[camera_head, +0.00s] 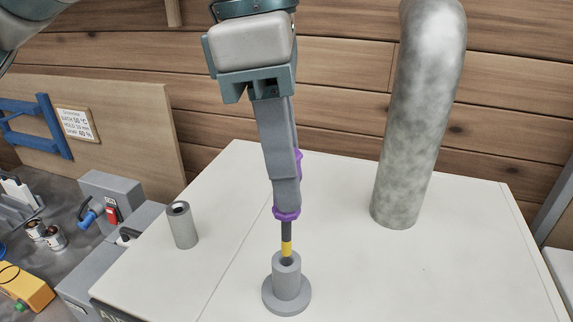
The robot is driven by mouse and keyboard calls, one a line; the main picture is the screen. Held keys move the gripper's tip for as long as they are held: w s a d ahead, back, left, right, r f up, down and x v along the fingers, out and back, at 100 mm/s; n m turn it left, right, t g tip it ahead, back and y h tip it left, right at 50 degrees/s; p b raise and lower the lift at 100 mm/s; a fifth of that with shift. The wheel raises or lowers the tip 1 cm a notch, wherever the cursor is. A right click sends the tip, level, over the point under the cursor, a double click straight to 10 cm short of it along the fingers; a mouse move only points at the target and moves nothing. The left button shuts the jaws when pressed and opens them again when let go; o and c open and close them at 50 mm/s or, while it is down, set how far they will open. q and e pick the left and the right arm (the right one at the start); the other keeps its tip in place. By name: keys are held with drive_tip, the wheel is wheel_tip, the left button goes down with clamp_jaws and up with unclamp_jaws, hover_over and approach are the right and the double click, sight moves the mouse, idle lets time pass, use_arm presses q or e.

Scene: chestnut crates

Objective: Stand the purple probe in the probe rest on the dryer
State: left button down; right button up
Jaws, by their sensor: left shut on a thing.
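The purple probe (287,214) has a purple grip, a dark shaft and a yellow band. My left gripper (286,190) is shut on its grip and holds it nearly upright. The grey probe rest (287,285), a short tube on a round base, stands on the white dryer top (400,280). The probe's lower end is at the mouth of the rest in this view; I cannot tell how far it is inside. The gripper fingers hide part of the grip. My right gripper is not in view.
A grey metal cylinder (183,227) stands on the dryer to the left of the rest. A thick metal duct (412,130) rises at the right back. A lower bench at left holds a switch box (110,200) and a yellow device (22,288). The dryer's right front is clear.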

sight(286, 255)
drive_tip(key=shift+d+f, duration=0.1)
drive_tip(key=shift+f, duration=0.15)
use_arm(q)
drive_tip(key=shift+b, duration=0.5)
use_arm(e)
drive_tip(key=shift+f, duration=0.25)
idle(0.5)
